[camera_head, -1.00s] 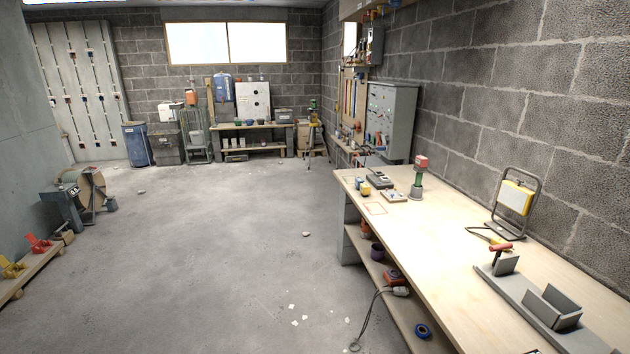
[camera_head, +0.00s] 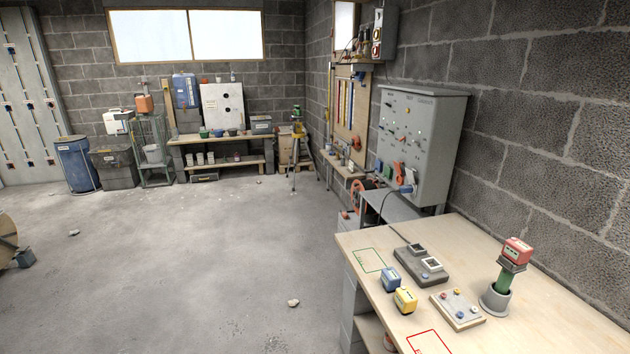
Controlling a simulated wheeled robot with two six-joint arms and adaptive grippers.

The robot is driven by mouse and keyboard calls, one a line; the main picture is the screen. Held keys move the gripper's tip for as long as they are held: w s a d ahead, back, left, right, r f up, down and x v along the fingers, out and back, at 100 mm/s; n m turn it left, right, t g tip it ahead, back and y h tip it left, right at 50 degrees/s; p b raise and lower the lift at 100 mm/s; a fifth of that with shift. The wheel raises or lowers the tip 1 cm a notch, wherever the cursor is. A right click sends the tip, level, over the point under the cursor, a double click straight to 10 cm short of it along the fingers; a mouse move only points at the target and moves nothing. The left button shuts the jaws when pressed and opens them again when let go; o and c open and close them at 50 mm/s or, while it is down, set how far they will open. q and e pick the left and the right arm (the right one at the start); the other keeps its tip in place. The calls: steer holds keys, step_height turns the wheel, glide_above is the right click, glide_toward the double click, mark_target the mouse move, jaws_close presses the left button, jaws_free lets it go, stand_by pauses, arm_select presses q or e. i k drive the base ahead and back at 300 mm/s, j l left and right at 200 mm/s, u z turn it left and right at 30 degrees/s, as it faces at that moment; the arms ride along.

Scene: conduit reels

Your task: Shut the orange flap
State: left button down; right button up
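A grey wall cabinet (camera_head: 425,125) hangs on the block wall at the right. Along its lower front is a row of small coloured fittings. Neither of my grippers is in view.
A wooden workbench (camera_head: 462,240) fills the lower right, in front of the cabinet. It holds a blue block (camera_head: 391,279), a yellow block (camera_head: 405,300), a grey twin-socket base (camera_head: 421,264) and a red-topped stand (camera_head: 515,252). The concrete floor (camera_head: 220,260) on the left is mostly clear.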

mark_target(396, 167)
steer(key=i+j+z, duration=0.1)
steer(key=i+z, duration=0.4)
steer(key=i+j+z, duration=0.3)
steer(key=i+z, duration=0.15)
steer(key=i+j+z, duration=0.7)
steer(key=j+z, duration=0.25)
